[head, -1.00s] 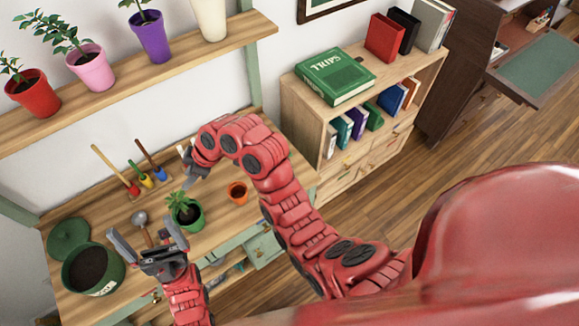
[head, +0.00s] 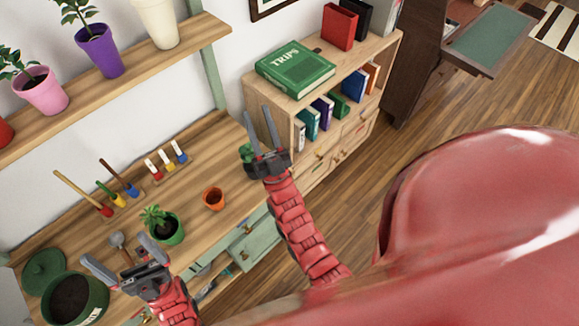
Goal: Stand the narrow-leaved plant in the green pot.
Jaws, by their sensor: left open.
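A green pot (head: 172,233) stands on the wooden workbench, with a leafy green plant (head: 156,218) in it. I cannot tell whether its leaves are the narrow ones. A small green thing (head: 246,153), partly hidden behind my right gripper, is at the bench's right end; its kind is unclear. My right gripper (head: 256,111) has its fingers apart, pointing up, and nothing shows between them. My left gripper (head: 114,247) is open and empty, in front of the green pot and to its left in the picture.
A small terracotta pot (head: 213,199) stands right of the green pot. A green soil bin (head: 75,300) is at the left. Hand tools (head: 118,187) and a rack of labels (head: 166,163) line the back. Potted plants stand on the shelf (head: 120,82) above. Bare bench lies between.

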